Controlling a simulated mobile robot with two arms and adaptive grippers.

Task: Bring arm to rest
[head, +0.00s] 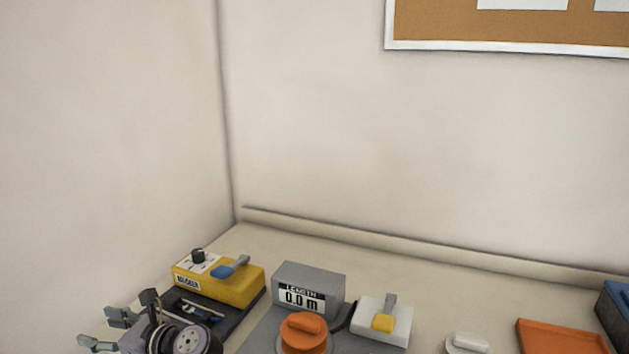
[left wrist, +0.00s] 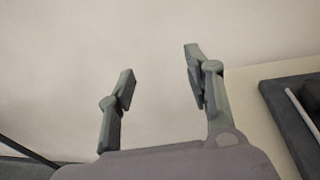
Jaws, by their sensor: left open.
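My left gripper (head: 103,330) is at the lower left in the head view, left of the yellow device. Its two fingers stand apart and empty. In the left wrist view, the gripper (left wrist: 158,85) also shows open, with only a pale surface between and behind its fingers. My right gripper is in neither view.
A yellow device (head: 240,287) with a blue lever stands on a dark base. A grey length counter (head: 309,273) reads 0.0 m, with an orange knob (head: 304,331) in front. A white box (head: 396,329) has a yellow-tipped lever. An orange tray (head: 558,338) and dark blue box (head: 614,312) lie right.

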